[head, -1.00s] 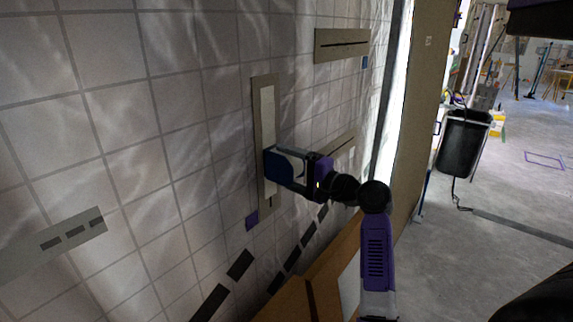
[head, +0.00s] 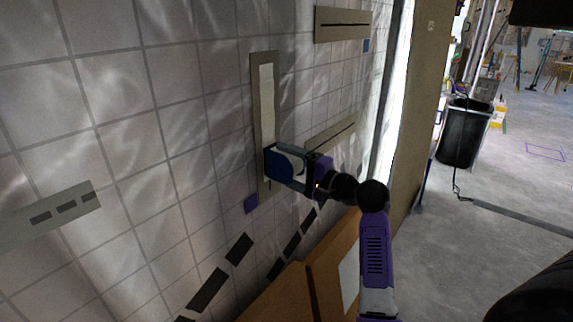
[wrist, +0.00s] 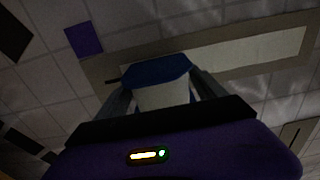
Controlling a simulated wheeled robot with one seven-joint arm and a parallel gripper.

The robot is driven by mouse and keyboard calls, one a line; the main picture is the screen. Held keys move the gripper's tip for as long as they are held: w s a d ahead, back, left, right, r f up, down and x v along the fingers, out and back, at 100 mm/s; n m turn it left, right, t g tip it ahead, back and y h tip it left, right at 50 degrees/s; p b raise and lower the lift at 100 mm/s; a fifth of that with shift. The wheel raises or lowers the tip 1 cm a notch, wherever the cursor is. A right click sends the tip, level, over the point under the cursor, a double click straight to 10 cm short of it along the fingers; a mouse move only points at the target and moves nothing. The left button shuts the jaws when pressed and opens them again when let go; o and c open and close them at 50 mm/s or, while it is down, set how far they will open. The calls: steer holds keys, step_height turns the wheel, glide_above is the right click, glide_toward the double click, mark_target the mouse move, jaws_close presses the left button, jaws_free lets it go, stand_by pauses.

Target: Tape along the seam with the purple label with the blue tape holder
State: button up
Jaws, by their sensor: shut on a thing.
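My gripper (head: 299,167) is shut on the blue tape holder (head: 277,168), which is against or very near the wall at the lower part of a vertical grey panel (head: 256,85). The holder also shows between the fingers in the wrist view (wrist: 158,72). A pale strip of tape (head: 267,100) runs down the panel's middle from near its top to the holder. Below the holder a short dark seam shows bare. The purple label (head: 251,204) is on the wall just below and left of the panel's bottom end. Whether the holder touches the panel is hard to tell.
A panel with a dark horizontal seam (head: 342,24) and a blue label (head: 366,45) are at upper right. Another seam panel (head: 330,136) lies behind my arm. A panel with dark dashes (head: 62,212) is at left. Brown boards (head: 290,295) stand below. A black bin (head: 461,133) stands at right.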

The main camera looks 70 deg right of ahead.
steer(key=shift+w+f+b, duration=0.1)
steer(key=shift+f+b, duration=3.45)
steer(key=shift+f, duration=1.8)
steer(key=shift+a, duration=0.1)
steer(key=p+v, duration=0.1)
steer(key=v, duration=0.5)
steer(key=v, duration=0.3)
steer(key=shift+p, duration=0.3)
